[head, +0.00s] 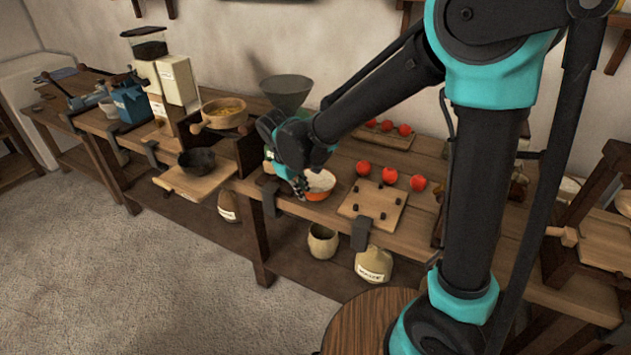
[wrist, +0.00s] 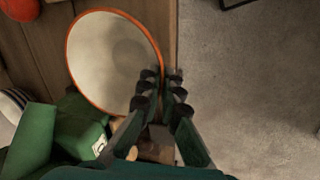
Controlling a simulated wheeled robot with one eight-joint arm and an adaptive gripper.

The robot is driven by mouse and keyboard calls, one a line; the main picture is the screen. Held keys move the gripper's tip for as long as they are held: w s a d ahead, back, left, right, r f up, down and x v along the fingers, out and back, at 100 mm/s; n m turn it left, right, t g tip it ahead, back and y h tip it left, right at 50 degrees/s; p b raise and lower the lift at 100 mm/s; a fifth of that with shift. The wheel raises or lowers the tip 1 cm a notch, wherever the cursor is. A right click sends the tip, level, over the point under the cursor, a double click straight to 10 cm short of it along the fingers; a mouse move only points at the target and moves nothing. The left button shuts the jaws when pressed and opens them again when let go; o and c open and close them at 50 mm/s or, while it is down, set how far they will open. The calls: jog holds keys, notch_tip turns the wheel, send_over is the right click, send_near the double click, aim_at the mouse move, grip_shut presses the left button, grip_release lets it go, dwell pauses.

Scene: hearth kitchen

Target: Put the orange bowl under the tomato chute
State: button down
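The orange bowl (head: 320,186), white inside with an orange rim, is at the bench's front edge. In the wrist view the bowl (wrist: 108,62) appears empty. My gripper (head: 300,186) is at the bowl's left side in the head view. In the wrist view my gripper (wrist: 162,82) has its fingers close together, one inside and one outside the rim, and looks shut on it. Whether the bowl touches the bench is unclear. A grey funnel (head: 286,88) stands behind my wrist; I cannot tell if it is the tomato chute, and its lower part is hidden.
A pegged wooden board (head: 373,204) lies right of the bowl, with red tomatoes (head: 389,175) behind it. A dark bowl (head: 197,160) sits on a pull-out shelf (head: 190,185) to the left. In the wrist view a green object (wrist: 80,135) is close to my gripper.

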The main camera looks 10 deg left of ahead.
aim_at(317, 186)
jog(key=w, duration=0.1)
jog(key=w+d, duration=0.1)
jog(key=w, duration=0.2)
jog(key=shift+w+d, duration=0.15)
jog(key=shift+d, duration=0.1)
jog(key=shift+w+d, duration=0.25)
jog(key=shift+w, duration=0.35)
jog(key=shift+w+d, duration=0.25)
jog(key=shift+w, duration=0.35)
jog(key=shift+w+f, duration=0.35)
jog(key=shift+f, duration=0.35)
jog(key=shift+f, duration=0.15)
jog(key=c, duration=1.7)
grip_release()
jog(key=v, duration=1.2)
jog(key=shift+s, duration=0.1)
